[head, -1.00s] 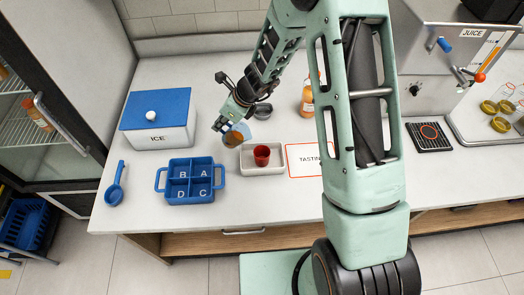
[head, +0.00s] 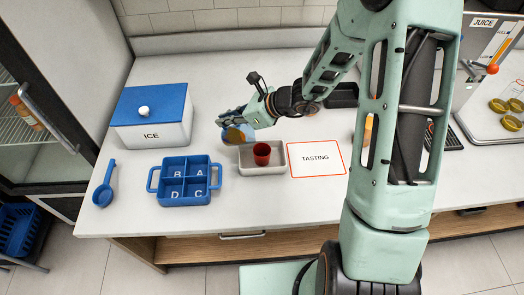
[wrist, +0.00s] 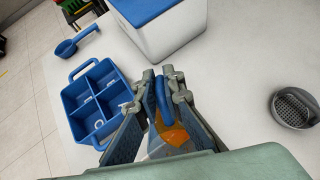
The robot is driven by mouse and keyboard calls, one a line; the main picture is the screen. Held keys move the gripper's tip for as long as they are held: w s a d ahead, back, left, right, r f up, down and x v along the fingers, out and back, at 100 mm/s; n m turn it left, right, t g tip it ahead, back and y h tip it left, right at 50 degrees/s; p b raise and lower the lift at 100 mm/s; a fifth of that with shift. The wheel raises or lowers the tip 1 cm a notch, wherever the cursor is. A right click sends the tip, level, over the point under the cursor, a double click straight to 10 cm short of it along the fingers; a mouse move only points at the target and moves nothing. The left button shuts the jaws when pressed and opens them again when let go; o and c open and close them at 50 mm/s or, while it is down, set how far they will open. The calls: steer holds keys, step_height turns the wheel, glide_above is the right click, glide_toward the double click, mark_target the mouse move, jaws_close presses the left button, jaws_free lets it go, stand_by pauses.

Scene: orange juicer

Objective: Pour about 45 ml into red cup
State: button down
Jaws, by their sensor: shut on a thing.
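The red cup (head: 262,154) stands upright in a small pale tray (head: 281,168). My gripper (head: 232,121) is shut on the blue handle of a clear jug (head: 238,135). The jug holds orange liquid and is just left of and behind the cup, with its lower part close to the tray's back left corner. In the wrist view the fingers (wrist: 165,88) close around the blue handle, and the orange liquid (wrist: 176,136) shows below. The jug's tilt and spout are hard to make out. The cup is not visible in the wrist view. I cannot see inside the cup.
A blue four-compartment caddy (head: 184,191) and a blue scoop (head: 104,188) lie left. The ice box (head: 150,128) stands behind them. The tasting mat (head: 318,172) is bare, right of the tray. A grey strainer (wrist: 296,108) shows in the wrist view. My arm partly hides an orange bottle (head: 368,130).

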mark_target(239, 125)
steer(key=shift+s+d+r+t+y+b, duration=0.2)
steer(key=shift+d+r+y+b, duration=0.15)
steer(key=shift+r+y+b, duration=0.2)
steer(key=shift+s+d+r+t+y+b, duration=0.2)
steer(key=shift+d+r+y+b, duration=0.2)
steer(key=shift+b, duration=0.2)
stand_by(0.5)
steer(key=shift+s+d+r+t+y+b, duration=0.25)
steer(key=shift+d+y+b, duration=0.25)
steer(key=shift+d+b, duration=0.15)
steer(key=shift+s+d+r+t+y+b, duration=0.25)
steer(key=shift+d+y+b, duration=0.25)
steer(key=shift+b, duration=0.2)
stand_by(1.2)
steer(key=shift+d+r+y+b, duration=0.1)
steer(key=shift+d+y+b, duration=0.15)
steer(key=shift+y+b, duration=0.15)
steer(key=shift+s, duration=0.1)
